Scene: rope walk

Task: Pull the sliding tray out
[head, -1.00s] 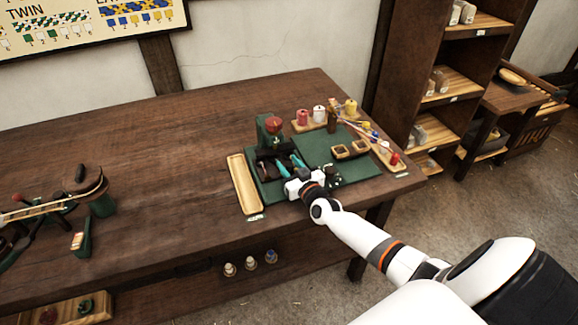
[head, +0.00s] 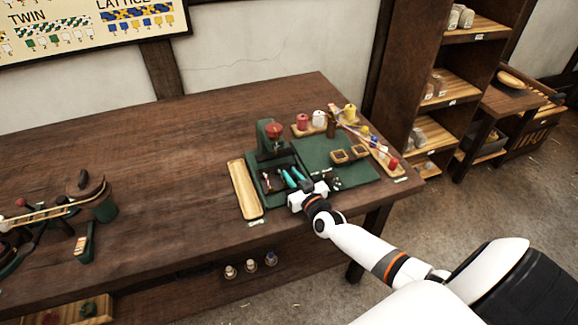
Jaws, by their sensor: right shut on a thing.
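The sliding tray (head: 268,190) is a dark green tray holding several tools, among them some with teal handles (head: 292,178). It juts toward me from under a green stand with a red top (head: 271,140) on the table. My right gripper (head: 298,199) is shut at the tray's near right edge, and its fingers mostly hide what they grip. My left gripper is not in view.
A long empty wooden tray (head: 244,190) lies just left of the sliding tray. A green mat (head: 325,158) with small wooden boxes (head: 349,155) lies to the right. Spools (head: 318,119) stand behind. The table's middle is clear.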

